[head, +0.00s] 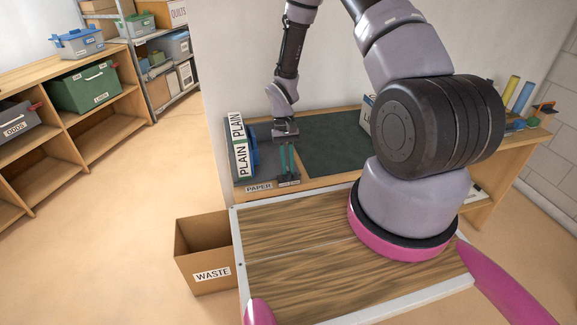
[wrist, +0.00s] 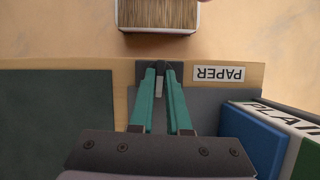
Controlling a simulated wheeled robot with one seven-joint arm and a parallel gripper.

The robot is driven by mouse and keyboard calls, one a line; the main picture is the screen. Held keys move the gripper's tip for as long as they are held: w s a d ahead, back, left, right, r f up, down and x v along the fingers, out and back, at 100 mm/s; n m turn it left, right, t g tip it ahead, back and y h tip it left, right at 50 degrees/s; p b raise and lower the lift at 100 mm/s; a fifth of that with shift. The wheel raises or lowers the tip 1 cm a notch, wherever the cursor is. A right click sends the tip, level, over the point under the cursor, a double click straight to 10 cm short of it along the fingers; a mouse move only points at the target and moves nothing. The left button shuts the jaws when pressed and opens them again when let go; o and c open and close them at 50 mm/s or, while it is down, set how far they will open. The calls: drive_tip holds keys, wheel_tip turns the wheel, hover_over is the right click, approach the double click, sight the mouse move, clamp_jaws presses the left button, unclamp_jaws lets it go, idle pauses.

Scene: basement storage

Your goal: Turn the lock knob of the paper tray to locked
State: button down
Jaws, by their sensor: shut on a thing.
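The paper tray (head: 262,147) is a grey surface at the left end of the bench, marked by a PAPER label (head: 259,188) on the front edge. Its grey surface also shows in the wrist view (wrist: 205,100). My gripper (head: 288,172) points down at the bench's front edge, just right of that label. In the wrist view its teal fingers (wrist: 161,74) are shut on a small dark piece, apparently the lock knob (wrist: 160,66), with a light grey strip between the fingers. The fingers hide most of the knob, and I cannot read which way it is turned.
A blue item and upright PLAIN binders (head: 239,146) stand at the tray's left end. A dark green mat (head: 330,145) lies to the right. A WASTE box (head: 208,255) stands in front on the floor, beside the wood-topped surface (head: 300,270) near me.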

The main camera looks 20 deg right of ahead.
drive_tip(key=n+h, duration=0.1)
drive_tip(key=n, duration=0.1)
drive_tip(key=n+h, duration=0.1)
drive_tip(key=n, duration=0.1)
drive_tip(key=shift+a+n, duration=0.2)
drive_tip(key=shift+n, duration=0.2)
drive_tip(key=shift+s+a+n+t+h, duration=0.1)
drive_tip(key=shift+n+t+h, duration=0.3)
drive_tip(key=shift+n, duration=0.85)
drive_tip(key=shift+a+n+t+h, duration=0.1)
drive_tip(key=shift+n+t+h, duration=0.25)
drive_tip(key=shift+n, duration=0.9)
drive_tip(key=c, duration=0.9)
unclamp_jaws()
drive_tip(key=v, duration=1)
drive_tip(key=shift+a+r, duration=0.15)
drive_tip(key=shift+r, duration=0.2)
